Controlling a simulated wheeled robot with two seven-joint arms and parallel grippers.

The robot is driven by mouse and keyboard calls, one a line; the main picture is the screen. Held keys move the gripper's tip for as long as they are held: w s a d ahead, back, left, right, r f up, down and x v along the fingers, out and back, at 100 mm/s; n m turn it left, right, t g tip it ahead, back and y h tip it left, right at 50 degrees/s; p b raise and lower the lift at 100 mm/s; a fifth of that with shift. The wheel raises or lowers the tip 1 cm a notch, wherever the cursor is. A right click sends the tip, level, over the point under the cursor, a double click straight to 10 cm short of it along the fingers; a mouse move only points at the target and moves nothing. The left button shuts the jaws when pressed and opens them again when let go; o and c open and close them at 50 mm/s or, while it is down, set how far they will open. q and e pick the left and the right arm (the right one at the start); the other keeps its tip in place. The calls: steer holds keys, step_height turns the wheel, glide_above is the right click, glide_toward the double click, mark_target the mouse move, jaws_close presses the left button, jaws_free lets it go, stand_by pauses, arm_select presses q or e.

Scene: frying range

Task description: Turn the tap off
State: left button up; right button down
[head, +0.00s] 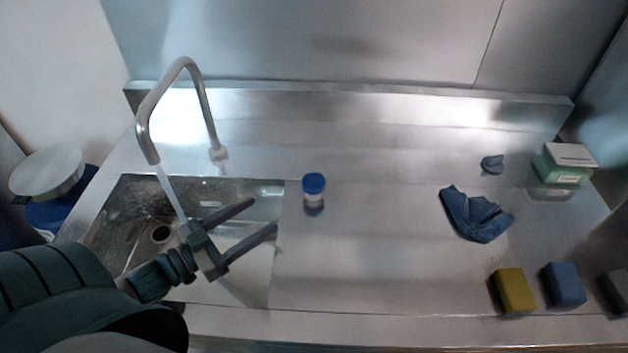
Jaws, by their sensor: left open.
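The tap (189,85) is a tall bent metal spout rising behind the sink at the left. Its small base (219,154) stands on the steel counter behind the basin. A pale stream of water (171,192) runs from its mouth down into the sink (270,186). My left gripper (264,216) is open and empty over the sink, fingers pointing right, in front of the tap and apart from its base. The gripper's body overlaps the lower end of the stream in the picture. I cannot make out a separate tap handle. My right gripper is not in view.
A blue-lidded jar (314,186) stands right of the sink. Blue cloths (476,213), a green and white box (564,164), a yellow sponge (514,291) and a blue sponge (564,285) are farther right. The counter between jar and cloths is clear. A steel wall closes the back.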

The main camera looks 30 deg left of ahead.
mark_target(304, 187)
arm_select(q)
steer(key=p+x, duration=0.4)
steer(key=x, duration=1.1)
steer(key=shift+w+r+p, duration=0.15)
steer(key=shift+w+p, duration=0.1)
steer(key=shift+p, duration=0.05)
steer(key=shift+x, duration=0.9)
steer(key=c, duration=1.1)
